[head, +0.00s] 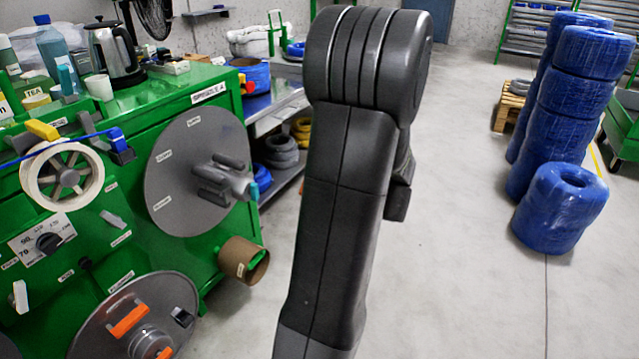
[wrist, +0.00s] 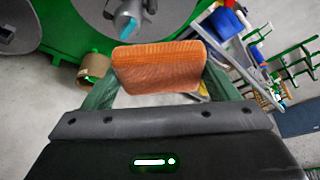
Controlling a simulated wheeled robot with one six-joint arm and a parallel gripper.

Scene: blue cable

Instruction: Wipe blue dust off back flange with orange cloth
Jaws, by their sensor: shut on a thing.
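My gripper (wrist: 155,75) is shut on an orange cloth (wrist: 158,68), a folded pad between the green fingers in the wrist view. In the head view my arm hides the gripper and cloth. The back flange (head: 180,185) is a large grey disc on the green machine's right side, with small labels and a grey hub. Part of it shows at the top of the wrist view (wrist: 172,22), beyond the cloth and apart from it. I cannot make out blue dust on its visible face.
A cardboard tube (head: 235,256) juts out below the flange. Another grey disc (head: 100,335) with orange parts is at lower left. A blue cable (head: 60,147) crosses a pale pulley (head: 62,180). Blue wrapped coils (head: 560,205) stand right; the floor between is clear.

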